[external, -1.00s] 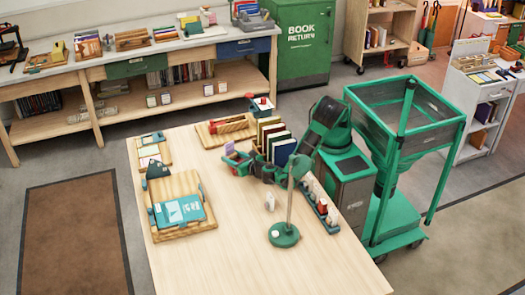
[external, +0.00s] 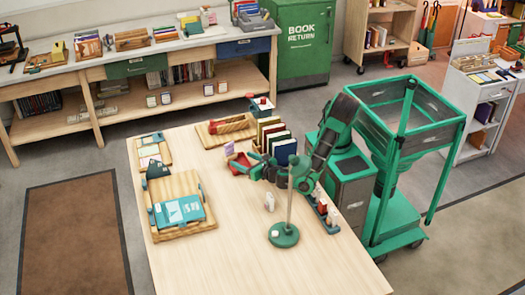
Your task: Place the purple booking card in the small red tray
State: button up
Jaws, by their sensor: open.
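The small red tray (external: 240,166) sits on the pale wooden table, left of the row of upright books. The purple booking card (external: 229,147) shows as a small light-purple patch at the tray's far left side. It looks upright or tilted, and I cannot tell whether its lower edge is inside the tray. My gripper (external: 253,167) is just right of the tray, open and seemingly empty, with its fingers pointing left towards it. The fingers are small and partly blend with the tray and books behind.
A green desk lamp (external: 284,235) stands in front of my arm. Upright books (external: 285,152) are close behind my gripper. A wooden board with a teal book (external: 180,212) lies at left, and a narrow rack (external: 325,211) at right. The table's front middle is clear.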

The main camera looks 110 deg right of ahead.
jog(key=shift+v, duration=1.8)
jog(key=w+d+r+m+y, duration=0.8)
jog(key=w+d+m+y, duration=0.15)
jog(key=m, duration=0.55)
jog(key=s+d+r+m+g+y, duration=0.25)
jog(key=s+d+m, duration=0.55)
jog(key=d, duration=0.4)
jog(key=s+d+r+m, duration=0.1)
jog(key=s+d+m, duration=0.3)
jog(key=s, duration=0.8)
jog(key=s+a+f+m+g+y, duration=0.1)
jog(key=s, duration=1)
jog(key=s+a+f+m+g+y, duration=0.1)
jog(key=s+f+g, duration=0.1)
jog(key=s, duration=0.9)
jog(key=shift+a+y, duration=0.3)
jog(key=shift+a, duration=0.05)
jog(key=shift+g, duration=0.25)
